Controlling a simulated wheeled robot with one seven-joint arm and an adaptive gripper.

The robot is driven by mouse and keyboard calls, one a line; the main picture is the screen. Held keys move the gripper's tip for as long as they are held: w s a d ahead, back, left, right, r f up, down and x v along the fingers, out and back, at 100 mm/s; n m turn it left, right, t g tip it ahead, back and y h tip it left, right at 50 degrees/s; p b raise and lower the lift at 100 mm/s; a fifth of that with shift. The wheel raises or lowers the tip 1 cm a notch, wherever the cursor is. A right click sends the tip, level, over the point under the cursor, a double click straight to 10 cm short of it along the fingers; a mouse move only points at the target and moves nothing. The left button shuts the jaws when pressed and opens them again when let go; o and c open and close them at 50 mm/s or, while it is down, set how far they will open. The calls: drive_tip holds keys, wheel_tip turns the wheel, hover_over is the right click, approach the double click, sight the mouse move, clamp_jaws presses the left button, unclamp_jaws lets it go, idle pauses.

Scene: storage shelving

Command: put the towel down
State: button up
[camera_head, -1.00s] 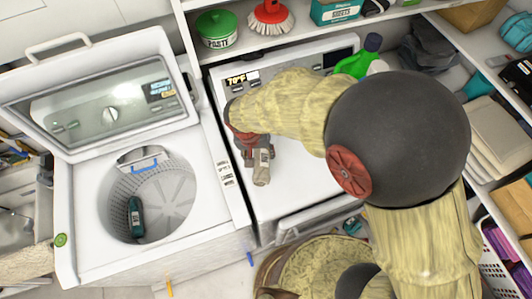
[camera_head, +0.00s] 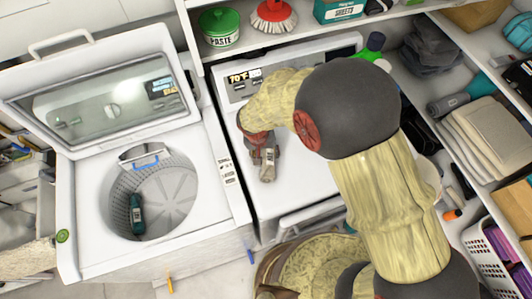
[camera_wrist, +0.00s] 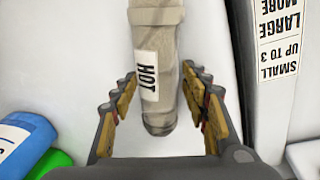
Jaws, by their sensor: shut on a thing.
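The towel is a beige-grey roll with a white "HOT" label (camera_wrist: 148,75). In the head view the towel (camera_head: 267,172) is over the white top of the right-hand machine, below its control panel. My gripper (camera_head: 261,148) is shut on it. In the wrist view the fingers of my gripper (camera_wrist: 163,88) stand on both sides of the roll, and its lower end shows between them. I cannot tell whether the towel touches the machine's top.
The left-hand washer (camera_head: 218,215) has its lid up and a dark teal bottle (camera_head: 137,214) in its drum. Shelving at right holds folded cloths (camera_head: 485,130). A green-capped paste tub (camera_head: 220,28) and red brush (camera_head: 273,14) stand on the shelf above. The white machine top (camera_head: 305,185) is partly clear.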

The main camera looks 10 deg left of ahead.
drive_tip(key=o, duration=1.4)
drive_tip(key=shift+f, duration=0.1)
drive_tip(key=shift+o, duration=0.2)
wheel_tip(320, 180, up, 12)
drive_tip(key=s+a, duration=0.1)
drive_tip(key=shift+s+a, duration=0.25)
drive_tip(key=shift+s, duration=0.05)
